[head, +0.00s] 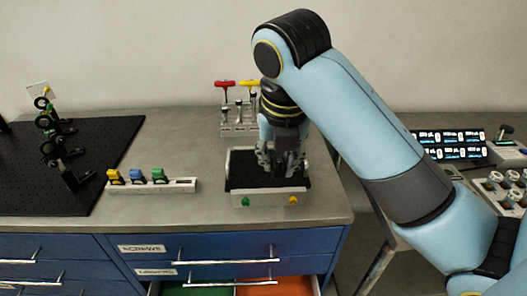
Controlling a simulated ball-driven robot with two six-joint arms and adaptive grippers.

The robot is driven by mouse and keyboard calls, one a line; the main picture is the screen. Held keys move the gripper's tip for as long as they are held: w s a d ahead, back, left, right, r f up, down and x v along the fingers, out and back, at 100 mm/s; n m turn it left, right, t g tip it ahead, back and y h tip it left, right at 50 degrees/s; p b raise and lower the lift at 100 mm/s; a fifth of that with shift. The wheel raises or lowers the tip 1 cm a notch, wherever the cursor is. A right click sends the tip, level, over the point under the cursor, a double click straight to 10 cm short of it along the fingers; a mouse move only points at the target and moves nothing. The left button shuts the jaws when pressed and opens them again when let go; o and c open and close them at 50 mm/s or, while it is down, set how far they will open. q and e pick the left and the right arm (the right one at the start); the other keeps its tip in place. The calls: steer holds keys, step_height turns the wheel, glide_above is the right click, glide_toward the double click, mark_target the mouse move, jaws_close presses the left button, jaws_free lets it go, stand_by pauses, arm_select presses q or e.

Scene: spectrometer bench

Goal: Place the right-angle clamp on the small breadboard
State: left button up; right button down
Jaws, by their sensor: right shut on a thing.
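The small breadboard (238,181) appears as a black plate in a light-framed unit on the bench, near its right front corner. My left gripper is not in view.
A rack (238,128) with red and yellow T-handle tools stands behind. A white holder (180,186) with coloured parts sits left. A large black breadboard (100,140) carries optics mounts. A drawer (205,290) below is open. Bare bench lies between.

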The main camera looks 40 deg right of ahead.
steer(key=p, duration=0.1)
glide_toward(254, 174)
steer(key=s, duration=0.3)
steer(key=w, duration=0.1)
steer(key=w+f, duration=0.1)
steer(key=w+d, duration=0.1)
steer(key=shift+w+f, duration=0.15)
steer(key=shift+f, duration=0.15)
steer(key=shift+w+d+f, duration=0.1)
steer(key=shift+w+f, duration=0.3)
step_height(254, 174, down, 3)
steer(key=shift+f+p, duration=0.15)
steer(key=shift+p, duration=0.5)
steer(key=shift+f, duration=0.25)
steer(key=c, duration=1.2)
jaws_free()
steer(key=shift+f, duration=0.15)
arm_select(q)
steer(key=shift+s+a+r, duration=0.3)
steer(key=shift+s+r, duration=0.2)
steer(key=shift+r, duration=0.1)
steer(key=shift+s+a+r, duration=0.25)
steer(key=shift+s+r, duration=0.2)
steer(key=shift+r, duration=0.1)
arm_select(e)
steer(key=shift+o, duration=0.2)
